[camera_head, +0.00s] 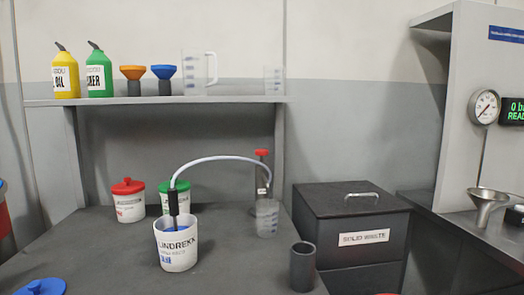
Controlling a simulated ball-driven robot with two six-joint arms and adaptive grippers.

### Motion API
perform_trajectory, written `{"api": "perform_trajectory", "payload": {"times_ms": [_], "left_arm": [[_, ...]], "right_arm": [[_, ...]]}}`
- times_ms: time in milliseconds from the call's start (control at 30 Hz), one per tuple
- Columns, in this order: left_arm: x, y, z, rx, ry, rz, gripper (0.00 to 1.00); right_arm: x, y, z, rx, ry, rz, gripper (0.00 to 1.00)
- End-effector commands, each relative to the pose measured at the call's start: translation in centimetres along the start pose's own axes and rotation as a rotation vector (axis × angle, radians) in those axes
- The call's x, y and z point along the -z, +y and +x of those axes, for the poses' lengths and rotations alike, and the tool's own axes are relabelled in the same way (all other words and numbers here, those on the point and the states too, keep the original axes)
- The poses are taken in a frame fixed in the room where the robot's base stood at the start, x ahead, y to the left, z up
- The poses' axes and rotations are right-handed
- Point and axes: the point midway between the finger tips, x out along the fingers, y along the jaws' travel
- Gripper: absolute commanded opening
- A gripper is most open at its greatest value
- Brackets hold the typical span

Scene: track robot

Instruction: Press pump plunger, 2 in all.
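A red-topped upright stem (262,170), which looks like a plunger handle, stands up behind a clear beaker (267,222). Its lower part is hidden by the beaker, and I cannot tell what it stands on. A white hose (215,158) arcs from a black tube (173,203) down to the beaker area. The black tube stands in an open white pot (176,252) with blue contents, labelled LUNDREKK. Neither of my grippers is in view, and nothing is seen touching the plunger.
A red-lidded pot (129,208) and a green-lidded pot (166,190) stand behind. A dark cylinder (302,270) is at the front right of the table. A solid waste bin (350,225) stands to the right. The shelf (150,101) overhangs the back.

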Motion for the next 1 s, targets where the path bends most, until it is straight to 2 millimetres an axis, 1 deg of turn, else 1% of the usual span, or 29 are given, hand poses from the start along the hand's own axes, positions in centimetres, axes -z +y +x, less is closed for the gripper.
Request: {"api": "perform_trajectory", "payload": {"times_ms": [33, 133, 167, 1000], "left_arm": [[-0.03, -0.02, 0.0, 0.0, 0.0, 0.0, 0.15], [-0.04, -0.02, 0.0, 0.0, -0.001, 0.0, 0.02], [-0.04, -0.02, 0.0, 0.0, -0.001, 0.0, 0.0], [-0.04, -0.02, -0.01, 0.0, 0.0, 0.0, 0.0]], "right_arm": [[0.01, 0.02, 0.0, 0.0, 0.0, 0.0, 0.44], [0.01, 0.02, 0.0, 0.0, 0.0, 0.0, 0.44], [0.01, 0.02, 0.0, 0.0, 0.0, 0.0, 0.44], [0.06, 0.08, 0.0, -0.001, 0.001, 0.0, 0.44]]}}
